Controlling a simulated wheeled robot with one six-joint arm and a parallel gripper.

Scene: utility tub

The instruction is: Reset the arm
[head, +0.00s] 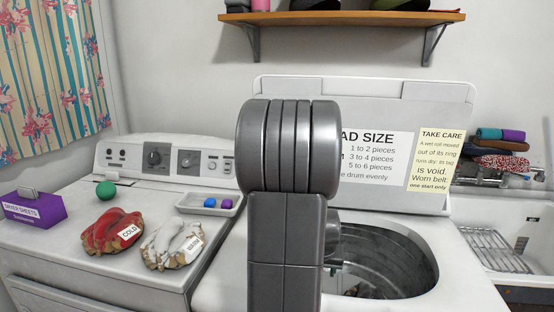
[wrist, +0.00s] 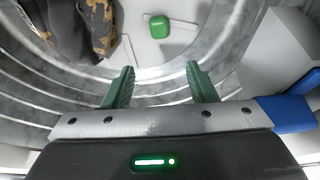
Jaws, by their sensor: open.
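My gripper (wrist: 160,88) shows in the wrist view with its two green fingers spread apart and nothing between them. It points down into the metal washer drum (head: 385,255). A green rounded block (wrist: 159,26) lies on the drum floor beyond the fingertips. A dark cloth with tan patches (wrist: 85,28) lies in the drum to the left of the block. In the head view my arm stands in front of the washer and hides part of the drum opening; the gripper is hidden there.
The washer lid (head: 300,88) is raised behind the drum. On the left machine top stand a purple dryer sheets box (head: 35,210), a green ball (head: 105,189), two labelled cloth bundles and a tray (head: 207,212) with small blocks. A sink (head: 520,235) is at right; a shelf (head: 340,18) hangs above.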

